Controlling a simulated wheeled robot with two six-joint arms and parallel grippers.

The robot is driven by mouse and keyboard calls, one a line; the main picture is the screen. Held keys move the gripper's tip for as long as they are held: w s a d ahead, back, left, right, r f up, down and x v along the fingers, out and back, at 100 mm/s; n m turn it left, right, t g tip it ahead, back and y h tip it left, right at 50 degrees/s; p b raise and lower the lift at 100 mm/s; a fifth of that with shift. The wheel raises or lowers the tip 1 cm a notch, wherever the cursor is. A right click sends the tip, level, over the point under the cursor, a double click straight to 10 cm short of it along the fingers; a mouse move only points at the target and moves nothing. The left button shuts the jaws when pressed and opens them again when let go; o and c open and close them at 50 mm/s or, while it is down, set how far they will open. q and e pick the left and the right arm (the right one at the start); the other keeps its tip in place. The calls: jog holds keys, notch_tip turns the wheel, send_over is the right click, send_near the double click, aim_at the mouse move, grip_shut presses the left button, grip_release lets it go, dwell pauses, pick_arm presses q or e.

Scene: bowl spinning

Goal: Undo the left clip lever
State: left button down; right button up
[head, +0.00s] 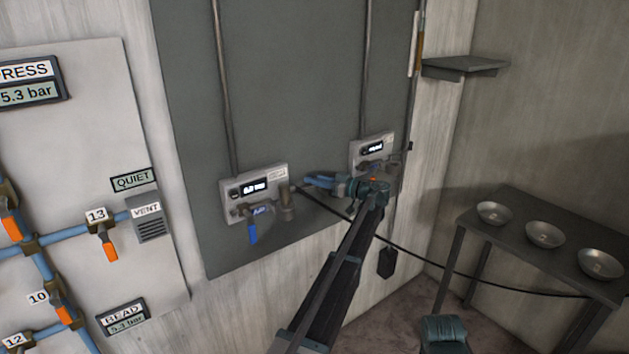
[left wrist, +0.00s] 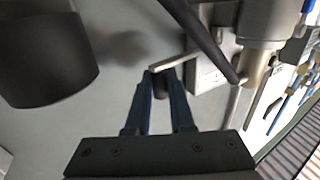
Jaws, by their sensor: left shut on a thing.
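My left gripper (head: 309,181) reaches up to the grey wall panel, just right of the left wall unit's pipe coupling (head: 286,203). In the left wrist view its blue fingers (left wrist: 161,72) are closed on the end of a thin grey metal lever (left wrist: 181,62). The lever slants up and right toward the metal coupling (left wrist: 262,25). A second short metal piece touches the coupling's lower left side. The fingers hide the lever's gripped end. In the head view the lever is too small to make out. My right gripper is not in view.
A second wall unit (head: 371,150) is close behind my gripper. A table (head: 511,205) with metal bowls stands at right.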

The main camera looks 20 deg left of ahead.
pick_arm(q)
jog(key=shift+w, duration=0.1)
jog(key=c, duration=0.8)
grip_release()
jog(key=shift+a, duration=0.1)
jog(key=shift+o, duration=0.2)
jog(key=d, duration=1.4)
jog(key=shift+s, duration=0.3)
jog(key=shift+a, duration=0.1)
